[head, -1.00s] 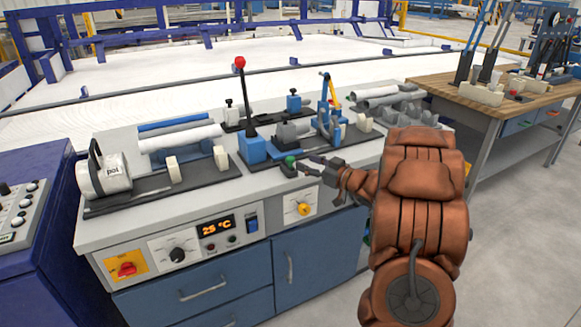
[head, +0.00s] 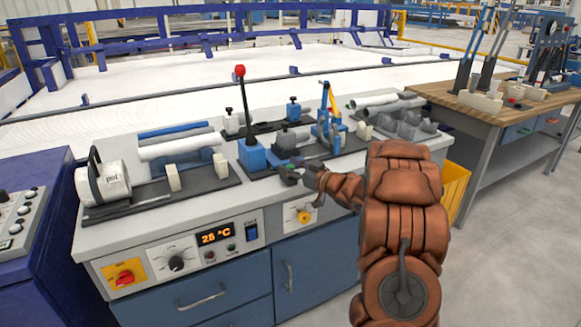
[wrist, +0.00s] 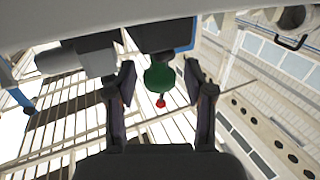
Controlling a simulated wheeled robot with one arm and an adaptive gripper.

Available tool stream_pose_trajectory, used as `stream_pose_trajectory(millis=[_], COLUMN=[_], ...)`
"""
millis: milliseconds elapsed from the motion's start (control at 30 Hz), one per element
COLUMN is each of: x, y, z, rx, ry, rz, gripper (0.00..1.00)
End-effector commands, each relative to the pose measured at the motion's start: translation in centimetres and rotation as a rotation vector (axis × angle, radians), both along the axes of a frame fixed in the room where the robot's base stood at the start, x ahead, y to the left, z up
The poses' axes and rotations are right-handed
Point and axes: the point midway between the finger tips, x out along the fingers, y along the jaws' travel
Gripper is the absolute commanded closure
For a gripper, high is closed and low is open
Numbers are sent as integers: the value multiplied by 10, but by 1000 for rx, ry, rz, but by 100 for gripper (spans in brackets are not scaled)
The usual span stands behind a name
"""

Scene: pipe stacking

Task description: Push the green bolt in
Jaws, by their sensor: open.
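The green bolt (wrist: 159,77) shows in the wrist view as a round green head between my two fingertips. It sits at the end of a dark block (wrist: 157,35). My gripper (wrist: 160,85) is open, with one finger on each side of the bolt and a visible gap to both. In the head view my gripper (head: 300,177) is at the front edge of the bench, by the dark base below the blue lever block. The bolt is mostly hidden there by the gripper. I cannot tell how deep the bolt sits.
A lever with a red knob (head: 239,71) rises from a blue block (head: 252,155) just behind my gripper. A wooden table (head: 485,105) stands at the right.

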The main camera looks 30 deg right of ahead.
Motion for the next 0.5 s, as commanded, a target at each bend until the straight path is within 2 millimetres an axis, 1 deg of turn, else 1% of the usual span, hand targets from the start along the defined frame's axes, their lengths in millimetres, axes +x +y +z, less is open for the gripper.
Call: stream_pose_trajectory(millis=[233, 267, 500], x=[1, 1, 1], y=[0, 0, 0], z=[0, 0, 0], rx=[0, 0, 0], ry=[0, 0, 0], rz=[-1, -1, -1], gripper=[47, 49, 74])
